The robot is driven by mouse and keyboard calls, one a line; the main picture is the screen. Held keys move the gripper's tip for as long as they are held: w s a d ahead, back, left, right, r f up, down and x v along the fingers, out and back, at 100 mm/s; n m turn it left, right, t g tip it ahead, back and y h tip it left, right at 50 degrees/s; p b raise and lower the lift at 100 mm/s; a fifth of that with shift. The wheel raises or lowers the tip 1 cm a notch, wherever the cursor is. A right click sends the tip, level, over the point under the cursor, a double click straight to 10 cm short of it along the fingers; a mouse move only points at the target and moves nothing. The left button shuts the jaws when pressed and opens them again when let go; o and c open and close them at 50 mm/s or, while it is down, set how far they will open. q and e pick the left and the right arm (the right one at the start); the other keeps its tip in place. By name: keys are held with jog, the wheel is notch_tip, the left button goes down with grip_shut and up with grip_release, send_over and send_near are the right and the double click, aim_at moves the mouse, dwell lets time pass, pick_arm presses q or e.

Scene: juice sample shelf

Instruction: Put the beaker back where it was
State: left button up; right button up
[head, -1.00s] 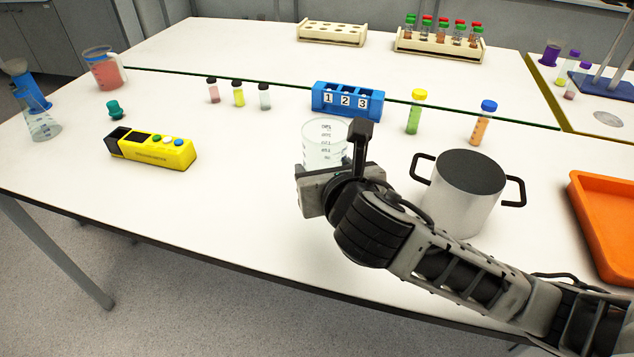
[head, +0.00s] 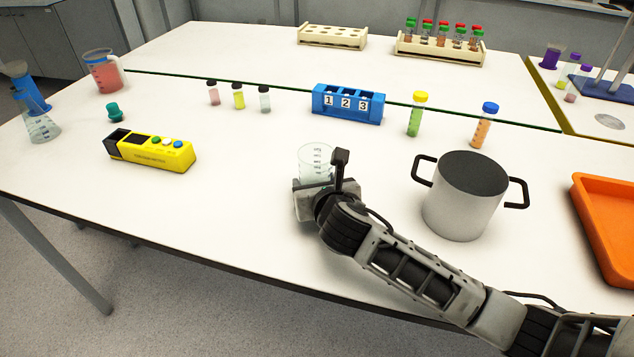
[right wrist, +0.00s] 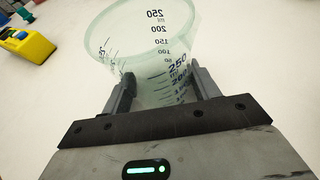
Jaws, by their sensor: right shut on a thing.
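The clear beaker (head: 315,160) with dark graduation marks is at the middle of the white table, just beyond my right gripper. In the right wrist view the beaker (right wrist: 165,40) stands between the two fingers of my right gripper (right wrist: 155,92), which are closed against its sides. It seems empty. In the head view the right gripper (head: 318,188) partly covers the beaker's lower part, so I cannot tell whether its base touches the table. My left gripper is not in view.
A steel pot (head: 462,205) with black handles stands right of my right arm, and an orange tray (head: 606,225) beyond it. A yellow turbidimeter (head: 150,150) lies left. A blue numbered rack (head: 348,104) stands behind the beaker.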

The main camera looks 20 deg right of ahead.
jog(key=o, duration=1.1)
jog(key=shift+f, duration=0.1)
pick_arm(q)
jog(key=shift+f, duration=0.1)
pick_arm(e)
jog(key=shift+r, duration=0.2)
jog(key=v, duration=1.1)
jog(key=shift+s+p, duration=0.15)
jog(key=shift+p, duration=0.15)
jog(key=shift+s+r, duration=0.15)
jog(key=shift+s, duration=0.2)
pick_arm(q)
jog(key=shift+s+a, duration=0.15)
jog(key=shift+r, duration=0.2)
